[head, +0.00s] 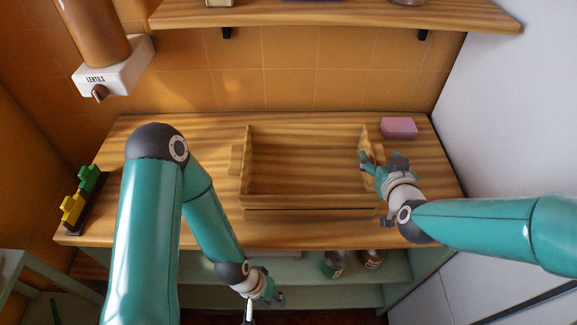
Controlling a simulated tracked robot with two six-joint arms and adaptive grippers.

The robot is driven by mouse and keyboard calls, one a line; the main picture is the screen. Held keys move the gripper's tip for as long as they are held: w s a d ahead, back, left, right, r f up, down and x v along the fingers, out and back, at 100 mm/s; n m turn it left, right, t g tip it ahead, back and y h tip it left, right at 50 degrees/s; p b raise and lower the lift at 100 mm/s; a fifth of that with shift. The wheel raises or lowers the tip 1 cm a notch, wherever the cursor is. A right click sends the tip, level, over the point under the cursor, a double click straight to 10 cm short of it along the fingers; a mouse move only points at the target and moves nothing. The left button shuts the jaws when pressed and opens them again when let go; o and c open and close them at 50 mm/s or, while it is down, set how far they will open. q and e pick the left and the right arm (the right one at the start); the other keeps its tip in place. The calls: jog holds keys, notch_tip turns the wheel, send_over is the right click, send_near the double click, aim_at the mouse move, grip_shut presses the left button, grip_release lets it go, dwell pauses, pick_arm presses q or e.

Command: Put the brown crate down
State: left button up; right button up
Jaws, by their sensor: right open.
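The brown crate (310,213) is a wooden, open-topped box with a block handle at its left end. It appears to rest level on the wooden counter (200,226), and its inside looks empty. My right gripper (370,164) is open at the crate's right end wall, by the handle there. The gripper partly hides that handle, and I cannot tell whether its fingers touch the crate. My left gripper (272,293) is away from the crate, low in front of the counter's front edge. It is too small to tell whether its fingers are open or shut.
A pink block (398,128) lies at the counter's back right. Green and yellow pieces (82,190) stand on a dark base at the left edge. A lentils dispenser (112,68) hangs at upper left. Jars (333,264) stand on the shelf below. Counter left of the crate is partly clear.

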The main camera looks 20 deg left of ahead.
jog(key=shift+w+a+f, duration=0.2)
jog(key=shift+w, duration=0.3)
grip_shut()
jog(key=shift+r, duration=0.1)
